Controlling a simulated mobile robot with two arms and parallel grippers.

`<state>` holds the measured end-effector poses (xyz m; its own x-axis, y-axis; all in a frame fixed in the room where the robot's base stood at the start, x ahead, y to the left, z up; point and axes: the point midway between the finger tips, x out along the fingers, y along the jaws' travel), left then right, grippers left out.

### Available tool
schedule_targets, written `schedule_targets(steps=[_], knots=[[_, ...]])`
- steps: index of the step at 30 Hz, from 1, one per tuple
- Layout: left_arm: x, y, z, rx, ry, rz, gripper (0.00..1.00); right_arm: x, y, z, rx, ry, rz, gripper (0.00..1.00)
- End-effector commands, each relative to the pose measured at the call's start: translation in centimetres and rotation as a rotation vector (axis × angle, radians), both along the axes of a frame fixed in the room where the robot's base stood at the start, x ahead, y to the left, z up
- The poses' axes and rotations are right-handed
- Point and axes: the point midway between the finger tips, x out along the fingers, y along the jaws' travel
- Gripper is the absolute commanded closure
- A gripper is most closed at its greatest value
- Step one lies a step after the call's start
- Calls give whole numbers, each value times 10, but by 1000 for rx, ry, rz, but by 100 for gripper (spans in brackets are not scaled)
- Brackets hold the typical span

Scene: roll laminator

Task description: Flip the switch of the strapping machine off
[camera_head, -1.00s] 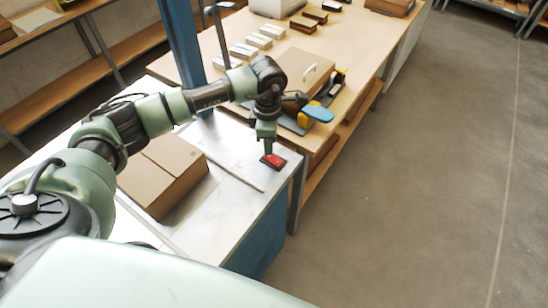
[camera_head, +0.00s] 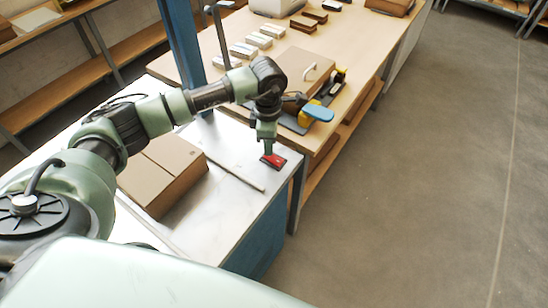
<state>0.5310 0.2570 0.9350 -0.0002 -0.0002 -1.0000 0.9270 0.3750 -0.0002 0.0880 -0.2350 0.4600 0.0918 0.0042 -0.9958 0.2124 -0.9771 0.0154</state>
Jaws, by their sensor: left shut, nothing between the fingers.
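The strapping machine (camera_head: 235,205) has a pale metal top, a blue body and a blue upright post. Its red switch (camera_head: 274,161) in a dark frame sits near the top's right edge. My left gripper (camera_head: 267,152) points down onto the switch, shut and with nothing held. Its fingertips are at the switch and hide part of it; whether they press on it I cannot tell. The switch's exact tilt is too small to read. My right gripper is not in view.
A cardboard box (camera_head: 165,175) lies on the machine top, left of the switch. Behind is a wooden table (camera_head: 345,60) with a carton (camera_head: 303,72), a yellow and blue tape dispenser (camera_head: 317,112) and several small boxes. Open floor (camera_head: 430,180) lies to the right.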

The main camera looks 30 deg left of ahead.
Motion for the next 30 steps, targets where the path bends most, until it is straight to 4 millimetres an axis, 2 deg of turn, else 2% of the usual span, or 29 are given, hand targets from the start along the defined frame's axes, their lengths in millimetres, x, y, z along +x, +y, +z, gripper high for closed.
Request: schedule_targets(steps=[25, 30], knots=[[0, 0, -14, 0, 0, 0, 100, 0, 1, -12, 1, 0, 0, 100], [0, 0, -11, -1, 0, -1, 100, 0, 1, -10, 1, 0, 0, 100]])
